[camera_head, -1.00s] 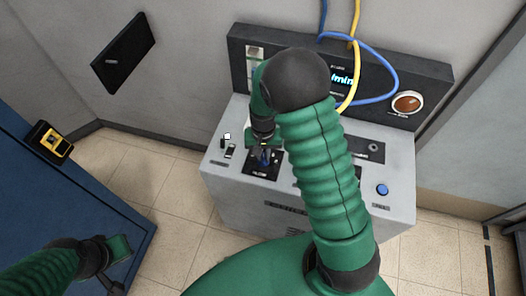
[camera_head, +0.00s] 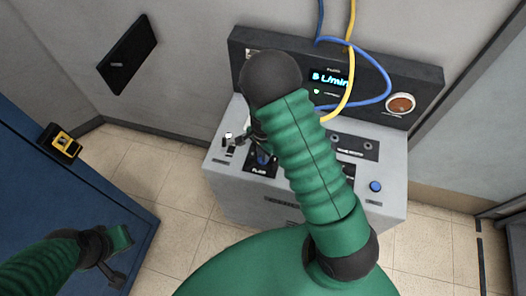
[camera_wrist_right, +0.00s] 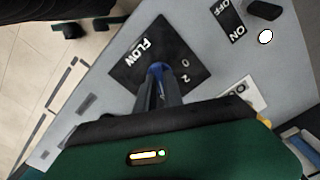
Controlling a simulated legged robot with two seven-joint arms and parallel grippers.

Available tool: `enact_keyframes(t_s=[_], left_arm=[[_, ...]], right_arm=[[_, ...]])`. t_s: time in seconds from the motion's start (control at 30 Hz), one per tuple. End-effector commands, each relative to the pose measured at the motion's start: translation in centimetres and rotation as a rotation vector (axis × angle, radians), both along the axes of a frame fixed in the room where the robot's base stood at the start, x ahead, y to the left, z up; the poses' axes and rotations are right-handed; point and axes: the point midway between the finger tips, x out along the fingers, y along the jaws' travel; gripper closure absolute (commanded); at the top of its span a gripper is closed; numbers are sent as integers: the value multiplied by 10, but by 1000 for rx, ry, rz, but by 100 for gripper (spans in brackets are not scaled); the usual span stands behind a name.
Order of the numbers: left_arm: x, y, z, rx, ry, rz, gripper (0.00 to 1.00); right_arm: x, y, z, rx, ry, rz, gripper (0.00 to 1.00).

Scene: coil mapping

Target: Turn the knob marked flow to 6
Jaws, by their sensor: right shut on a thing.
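The flow knob (camera_wrist_right: 157,70) is blue and sits on a black plate marked FLOW (camera_wrist_right: 138,50) with the numbers 0 and 2 showing in the right wrist view. My right gripper (camera_wrist_right: 158,88) is shut on the knob, and its fingers hide much of it. In the head view the black FLOW plate (camera_head: 260,170) is at the console's front left, partly behind my right arm. The display (camera_head: 329,79) shows what looks like 5 or 6 L/min, partly covered by a cable. My left gripper (camera_head: 122,258) is at the lower left, away from the console; its jaws are unclear.
The grey console (camera_head: 235,195) also has a white-tipped switch (camera_head: 228,136), a blue button (camera_head: 375,186) and an orange round lamp (camera_head: 401,103). Blue and yellow cables (camera_head: 351,35) hang over its back panel. A blue surface (camera_head: 70,215) with a yellow device (camera_head: 61,142) stands at left.

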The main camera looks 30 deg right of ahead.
Motion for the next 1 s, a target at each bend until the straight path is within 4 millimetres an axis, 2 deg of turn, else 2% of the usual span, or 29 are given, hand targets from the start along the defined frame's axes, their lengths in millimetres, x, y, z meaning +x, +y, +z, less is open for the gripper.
enact_keyframes(t_s=[0.27, 0.73, 0.77, 0.9, 1.0], left_arm=[[0, 0, 6, 0, 0, 0, 100], [0, 0, 6, 0, 0, 0, 100], [0, 0, 6, 0, 0, 0, 100], [0, 0, 6, 0, 0, 0, 100], [0, 0, 6, 0, 0, 0, 100]], right_arm=[[3, -1, 2, -3, -9, -79, 100], [4, -1, 2, -3, -9, -90, 100], [4, -1, 2, -2, -10, -90, 84], [3, -1, 1, -2, -7, -90, 66], [2, 0, 1, -1, -5, -89, 66]])
